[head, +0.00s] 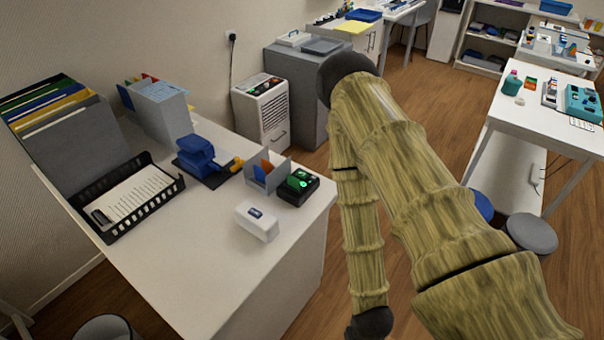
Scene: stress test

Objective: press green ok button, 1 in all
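A small black box (309,197) sits near the right edge of the white desk, beside a grey holder. A green button (299,181) with a bright lit spot is on its top; any lettering on it is too small to read. Nothing covers or touches the button. My arm, in a wood-like covering, bends across the middle and right of the head view. Its lower link hangs to the right of the desk and ends at a dark joint at the bottom edge. My gripper is not in view.
The white desk (190,265) also holds a white device (257,222), a blue stapler-like tool (197,152), a grey card holder (268,171), a black paper tray (146,214) and file racks. A white cabinet machine (262,113) stands behind. Round stools (530,234) stand at right.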

